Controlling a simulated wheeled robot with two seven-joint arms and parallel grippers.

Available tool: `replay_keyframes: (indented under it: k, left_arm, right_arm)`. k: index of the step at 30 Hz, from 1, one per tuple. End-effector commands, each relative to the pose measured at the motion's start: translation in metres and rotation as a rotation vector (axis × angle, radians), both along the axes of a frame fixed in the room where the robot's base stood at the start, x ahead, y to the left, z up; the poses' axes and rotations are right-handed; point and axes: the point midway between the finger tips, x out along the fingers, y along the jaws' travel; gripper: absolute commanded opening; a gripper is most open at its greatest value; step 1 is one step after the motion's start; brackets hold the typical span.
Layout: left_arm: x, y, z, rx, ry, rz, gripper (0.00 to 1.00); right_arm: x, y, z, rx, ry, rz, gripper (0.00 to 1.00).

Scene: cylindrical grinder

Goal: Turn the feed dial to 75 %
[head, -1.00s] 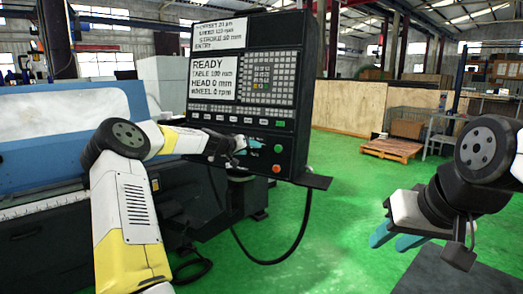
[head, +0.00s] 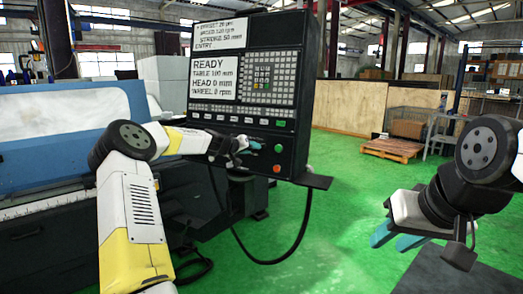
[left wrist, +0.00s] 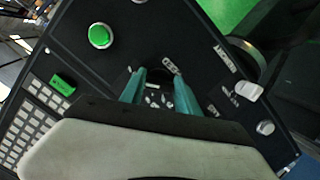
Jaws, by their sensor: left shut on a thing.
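The black control panel (head: 288,118) of the grinder stands in the middle of the head view. My left gripper (head: 254,146) is at its lower part, left of the green button. In the left wrist view my left gripper (left wrist: 160,92) has its two teal fingers on either side of a small dark dial area (left wrist: 155,88) with white marks around it. It is shut on the dial, which the fingers mostly hide. The dial's setting cannot be read. My right gripper (head: 397,238) is open and empty at the right, away from the panel.
The panel has a green button (head: 279,149) and a red button (head: 277,169) close to my left fingers. A screen (head: 213,78) reads READY. A small shelf (head: 318,181) juts out below. The green floor (head: 340,220) to the right is clear.

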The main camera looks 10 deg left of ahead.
Motion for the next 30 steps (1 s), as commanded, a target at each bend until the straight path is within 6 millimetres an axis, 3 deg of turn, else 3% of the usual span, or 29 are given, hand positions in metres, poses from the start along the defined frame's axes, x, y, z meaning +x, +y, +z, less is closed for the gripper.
replay_keyframes:
  k: [30]
  left_arm:
    - [-0.0003,0.0002,-0.0003,-0.599,0.170,0.113,0.00]
  right_arm:
    - [0.0000,0.0000,0.0000,0.000,0.000,0.000,0.36]
